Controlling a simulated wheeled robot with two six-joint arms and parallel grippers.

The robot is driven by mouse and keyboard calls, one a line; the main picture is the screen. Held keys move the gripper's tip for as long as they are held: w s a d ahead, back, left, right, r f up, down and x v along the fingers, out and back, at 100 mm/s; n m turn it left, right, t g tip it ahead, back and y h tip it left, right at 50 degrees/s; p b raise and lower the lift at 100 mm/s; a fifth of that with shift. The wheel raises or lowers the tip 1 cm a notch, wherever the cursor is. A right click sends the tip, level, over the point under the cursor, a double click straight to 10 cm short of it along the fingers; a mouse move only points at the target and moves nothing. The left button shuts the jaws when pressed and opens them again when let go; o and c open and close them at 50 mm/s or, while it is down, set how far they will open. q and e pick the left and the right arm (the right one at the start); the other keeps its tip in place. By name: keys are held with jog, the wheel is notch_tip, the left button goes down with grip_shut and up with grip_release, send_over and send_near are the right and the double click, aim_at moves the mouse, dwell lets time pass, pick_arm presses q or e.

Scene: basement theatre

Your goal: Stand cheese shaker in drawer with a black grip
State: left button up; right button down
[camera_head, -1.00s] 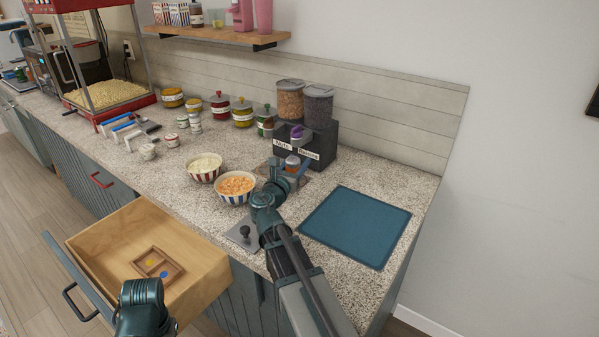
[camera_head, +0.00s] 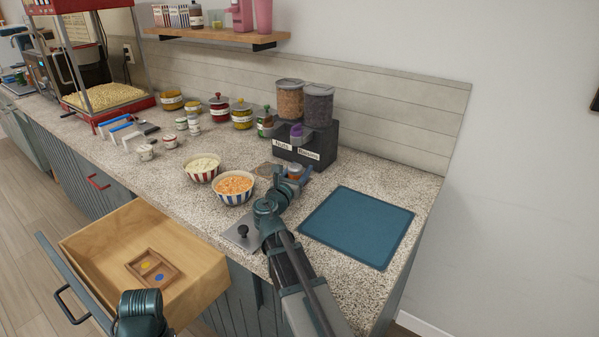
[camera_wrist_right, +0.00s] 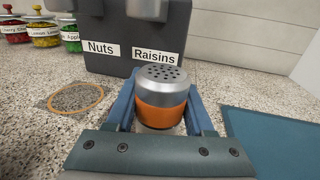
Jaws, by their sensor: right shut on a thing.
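The cheese shaker (camera_wrist_right: 162,95) has a silver perforated top and an orange band. It stands upright between the fingers of my right gripper (camera_wrist_right: 160,112), which is shut on it. In the head view the shaker (camera_head: 295,172) is small and partly hidden by my right gripper (camera_head: 285,178), in front of the dispenser. The open drawer (camera_head: 205,283) with the black grip (camera_head: 68,304) is at the lower left; a small wooden tray (camera_head: 153,268) with a yellow and a blue spot lies inside it. My left arm shows at the bottom, but its fingers are out of view.
The Nuts and Raisins dispenser (camera_head: 308,145) stands behind the shaker. Two striped bowls (camera_head: 234,188) are left of my right arm, near a metal plate with a black knob (camera_head: 242,232). A blue mat (camera_head: 357,227) lies to the right. A closed drawer has a red grip (camera_head: 97,181).

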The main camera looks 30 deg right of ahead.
jog(key=c, duration=0.7)
grip_release()
jog(key=shift+f, duration=0.2)
jog(key=o, duration=0.4)
jog(key=shift+r, duration=0.1)
jog(key=shift+r, duration=0.15)
jog(key=v, duration=1.2)
